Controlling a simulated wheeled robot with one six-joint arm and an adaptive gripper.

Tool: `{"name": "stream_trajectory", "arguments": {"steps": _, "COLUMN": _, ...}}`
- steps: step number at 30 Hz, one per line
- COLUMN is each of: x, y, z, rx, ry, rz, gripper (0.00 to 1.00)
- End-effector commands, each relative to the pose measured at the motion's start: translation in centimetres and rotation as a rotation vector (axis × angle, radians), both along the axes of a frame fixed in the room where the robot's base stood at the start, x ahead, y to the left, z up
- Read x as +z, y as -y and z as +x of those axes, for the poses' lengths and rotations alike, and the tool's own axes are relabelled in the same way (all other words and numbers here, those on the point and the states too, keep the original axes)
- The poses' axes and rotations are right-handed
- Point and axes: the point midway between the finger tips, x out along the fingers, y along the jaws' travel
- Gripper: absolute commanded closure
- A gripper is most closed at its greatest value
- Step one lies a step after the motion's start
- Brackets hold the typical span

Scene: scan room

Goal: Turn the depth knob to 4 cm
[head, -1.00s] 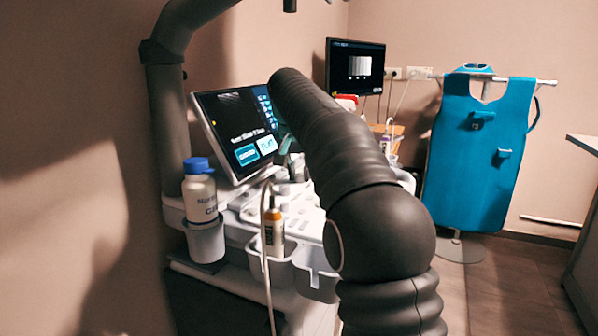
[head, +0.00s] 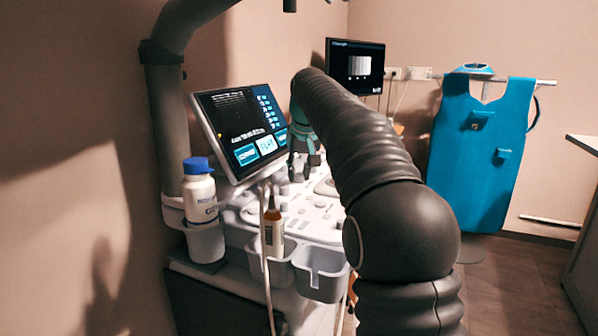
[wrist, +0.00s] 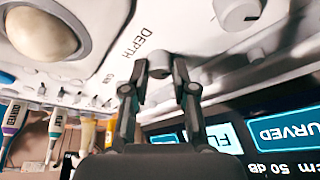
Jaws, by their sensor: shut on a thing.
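The depth knob (wrist: 158,64) is a small grey knob on the pale control panel (wrist: 205,55), beside the printed word DEPTH in the wrist view. My gripper (wrist: 158,70) has one finger on each side of it and is shut on it. In the head view my gripper (head: 306,166) reaches down to the panel in front of the tilted screen, and the knob itself cannot be made out. The screen (head: 242,128) shows a line of text too small to read there. In the wrist view the screen (wrist: 265,125) shows upside down, with part of a line ending in "cm 50 dB".
Another grey knob (wrist: 236,14) and a trackball (wrist: 42,34) lie on the panel near my gripper. A white bottle with a blue cap (head: 200,190) and an amber bottle (head: 274,228) stand in side holders. A blue apron (head: 480,150) hangs at the back right.

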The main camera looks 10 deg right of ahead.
Motion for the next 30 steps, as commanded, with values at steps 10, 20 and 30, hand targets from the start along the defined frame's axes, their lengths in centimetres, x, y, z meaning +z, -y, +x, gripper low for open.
{"name": "stream_trajectory", "arguments": {"steps": 10, "x": -0.02, "y": 0.08, "z": 0.03, "rx": 0.147, "ry": 0.0, "rz": 0.0, "gripper": 1.0}}
{"name": "stream_trajectory", "arguments": {"steps": 20, "x": -0.02, "y": 0.03, "z": 0.03, "rx": 0.175, "ry": 0.0, "rz": 0.0, "gripper": 1.0}}
{"name": "stream_trajectory", "arguments": {"steps": 30, "x": -0.02, "y": 0.02, "z": 0.02, "rx": 0.175, "ry": -0.001, "rz": 0.0, "gripper": 0.49}}
